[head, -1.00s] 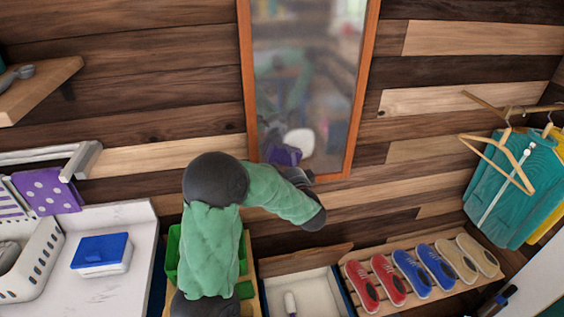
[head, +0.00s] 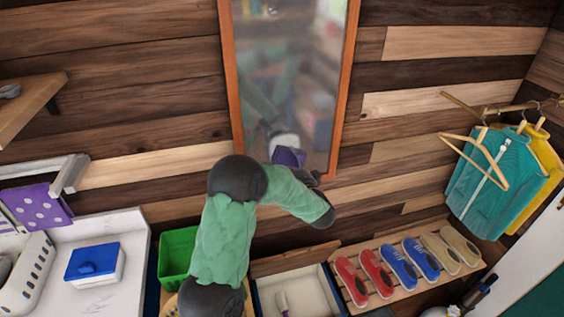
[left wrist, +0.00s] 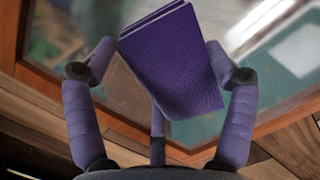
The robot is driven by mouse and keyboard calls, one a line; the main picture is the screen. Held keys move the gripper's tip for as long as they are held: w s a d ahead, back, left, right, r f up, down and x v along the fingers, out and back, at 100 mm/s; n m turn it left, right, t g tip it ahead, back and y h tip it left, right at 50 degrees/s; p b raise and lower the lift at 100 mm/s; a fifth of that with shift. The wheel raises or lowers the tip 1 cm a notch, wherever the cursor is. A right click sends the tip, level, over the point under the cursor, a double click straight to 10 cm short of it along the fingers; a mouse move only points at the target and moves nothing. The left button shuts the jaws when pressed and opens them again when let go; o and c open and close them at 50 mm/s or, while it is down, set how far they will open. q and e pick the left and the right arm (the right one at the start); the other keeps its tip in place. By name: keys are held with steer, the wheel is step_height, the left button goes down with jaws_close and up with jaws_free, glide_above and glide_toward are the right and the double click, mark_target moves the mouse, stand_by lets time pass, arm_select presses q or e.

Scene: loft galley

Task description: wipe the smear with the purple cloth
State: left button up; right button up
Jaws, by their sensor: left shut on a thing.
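The purple cloth (head: 291,157) is a folded pad in front of the lower part of a tall mirror (head: 290,75) with an orange-brown wooden frame. My left gripper (head: 306,176) is shut on it. In the left wrist view the cloth (left wrist: 172,62) stands between the two side fingers of the gripper (left wrist: 160,50), close to the glass near the frame's bottom corner. I cannot tell whether it touches the glass. The glass looks hazy with blurred reflections; I cannot separate a smear from them. My right gripper is not in view.
A white counter (head: 118,225) with a blue-lidded box (head: 95,265) stands at left. A green bin (head: 177,254), an open tray (head: 315,285) and a shoe rack (head: 390,300) are below. Hangers with teal clothes (head: 495,180) hang at right. A wooden shelf (head: 30,95) juts out upper left.

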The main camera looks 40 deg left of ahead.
mark_target(297, 144)
arm_select(q)
steer(key=shift+w+d+p, duration=0.55)
steer(key=shift+w+d, duration=0.15)
steer(key=shift+w, duration=0.2)
steer(key=shift+w+d+p, duration=0.55)
steer(key=shift+w+d, duration=0.15)
steer(key=shift+w, duration=0.15)
steer(key=shift+r+p, duration=1.2)
steer(key=shift+r, duration=0.05)
steer(key=shift+s+a, duration=0.1)
steer(key=shift+a, duration=0.05)
